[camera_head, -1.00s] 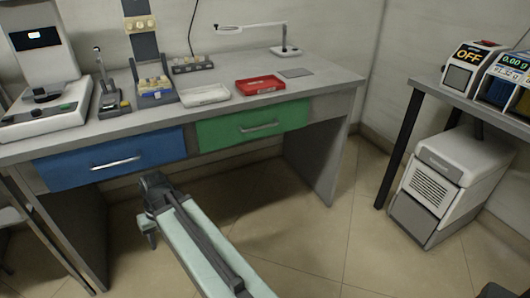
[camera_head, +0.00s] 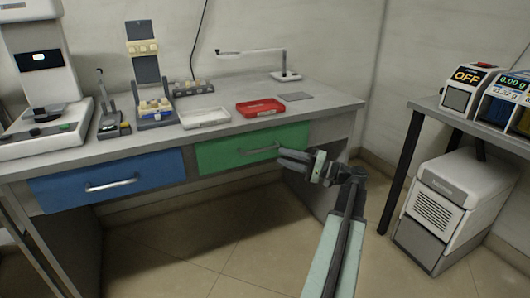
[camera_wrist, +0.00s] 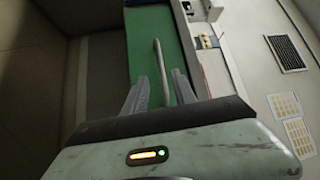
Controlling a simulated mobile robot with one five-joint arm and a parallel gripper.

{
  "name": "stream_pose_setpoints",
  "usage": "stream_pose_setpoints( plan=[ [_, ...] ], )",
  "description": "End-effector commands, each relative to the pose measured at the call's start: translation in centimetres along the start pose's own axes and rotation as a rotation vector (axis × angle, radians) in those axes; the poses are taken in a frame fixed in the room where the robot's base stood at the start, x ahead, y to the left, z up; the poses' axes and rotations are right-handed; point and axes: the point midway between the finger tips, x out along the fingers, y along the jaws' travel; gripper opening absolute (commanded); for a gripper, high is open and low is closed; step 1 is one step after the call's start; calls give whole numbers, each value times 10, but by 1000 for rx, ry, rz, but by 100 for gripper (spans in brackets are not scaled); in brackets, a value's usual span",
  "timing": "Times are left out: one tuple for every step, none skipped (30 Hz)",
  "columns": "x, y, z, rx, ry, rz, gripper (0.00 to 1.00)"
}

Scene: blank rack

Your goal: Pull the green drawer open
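The green drawer (camera_head: 225,152) is under the right half of the grey workbench and looks closed. Its metal bar handle (camera_head: 255,151) is on the front; the right end is partly hidden by my gripper (camera_head: 281,157). In the wrist view the green front (camera_wrist: 146,58) fills the upper middle. The handle (camera_wrist: 158,62) runs lengthwise between the fingers of my gripper (camera_wrist: 161,76). The fingers are apart, one on each side of the handle in the picture. I see no clear contact, and the depth between fingertips and handle is hard to tell.
A blue drawer (camera_head: 105,182) with its own handle is to the left. A red tray (camera_head: 260,108) and a white tray (camera_head: 204,118) sit on the bench top (camera_head: 320,105). The bench's right side panel is behind my arm. Floor in front is open.

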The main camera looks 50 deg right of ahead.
Motion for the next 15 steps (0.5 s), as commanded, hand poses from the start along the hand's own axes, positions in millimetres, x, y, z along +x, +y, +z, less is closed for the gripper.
stream_pose_setpoints(
  plan=[
    [-3, -2, -1, -2, 4, -7, 33],
    [-3, -2, -1, -2, 5, -8, 33],
    [-2, -2, -1, -2, 4, -8, 33],
    [0, -2, -1, -2, 3, -8, 33],
    [2, -2, -1, -2, 3, -7, 33],
    [7, -3, 0, -1, 2, -7, 33],
    [12, -3, 0, -1, 2, -7, 33],
    [17, -3, 0, -1, 1, -6, 33],
    [25, -3, 0, -1, 0, -6, 33],
    [31, -3, 0, -1, 0, -6, 33],
    [37, -3, 0, -1, 0, -6, 33],
    [45, -3, 0, -1, 0, -6, 33],
    [50, -3, 0, -1, 0, -6, 33],
    [55, -3, 0, -2, 1, -5, 33],
    [61, -3, -1, -1, 1, -5, 33]
  ],
)
